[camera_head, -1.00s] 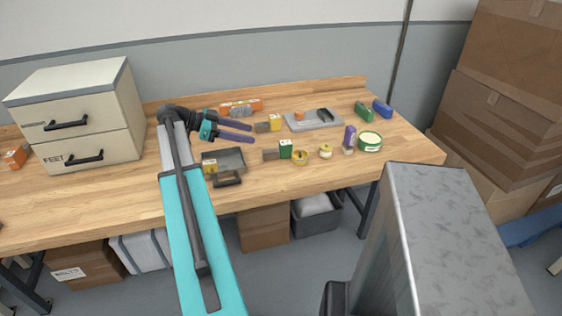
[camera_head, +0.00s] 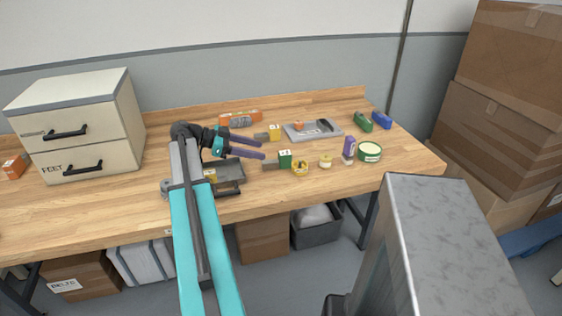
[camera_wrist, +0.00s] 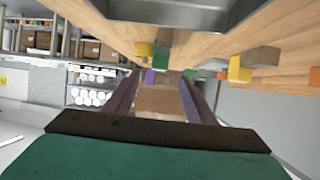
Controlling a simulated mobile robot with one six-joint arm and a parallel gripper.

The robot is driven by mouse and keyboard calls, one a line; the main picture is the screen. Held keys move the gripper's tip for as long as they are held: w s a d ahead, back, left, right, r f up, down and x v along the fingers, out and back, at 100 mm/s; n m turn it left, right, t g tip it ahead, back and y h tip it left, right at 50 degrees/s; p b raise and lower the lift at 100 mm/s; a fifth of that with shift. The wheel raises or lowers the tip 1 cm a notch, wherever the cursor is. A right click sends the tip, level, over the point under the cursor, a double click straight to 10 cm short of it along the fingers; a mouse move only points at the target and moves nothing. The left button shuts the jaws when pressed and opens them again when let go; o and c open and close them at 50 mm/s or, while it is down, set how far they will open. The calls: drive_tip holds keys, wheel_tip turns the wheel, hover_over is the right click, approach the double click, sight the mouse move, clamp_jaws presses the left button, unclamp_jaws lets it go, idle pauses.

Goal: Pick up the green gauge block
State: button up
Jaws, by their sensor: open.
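The green gauge block (camera_head: 285,159) stands on the bench with a pale spotted label and a grey-brown bar (camera_head: 270,166) at its left. In the wrist view, which looks upside down, the green block (camera_wrist: 163,49) shows partly, between a yellow ring and a grey bar. My gripper (camera_head: 262,149) is open and empty, its purple fingers pointing right. In the head view its tips are just left of and slightly above the block; their height over the bench is hard to tell. The wrist view shows the gripper's fingers (camera_wrist: 160,85) apart, nothing between them.
A yellow ring (camera_head: 300,169) is close right of the block. A yellow block (camera_head: 275,132) with a bar lies behind. A dark tray (camera_head: 232,183) is front left, a grey tray (camera_head: 330,133) behind. A purple item (camera_head: 348,147) and green tin (camera_head: 370,152) are right.

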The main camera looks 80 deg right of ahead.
sight(279, 154)
drive_tip(key=shift+p+x, duration=0.35)
drive_tip(key=shift+x, duration=2.05)
drive_tip(key=shift+s, duration=0.1)
drive_tip(key=shift+p+x, duration=1)
drive_tip(key=shift+x, duration=1.55)
drive_tip(key=shift+f, duration=0.15)
clamp_jaws()
drive_tip(key=shift+r+b, duration=1.05)
drive_tip(key=shift+r, duration=4)
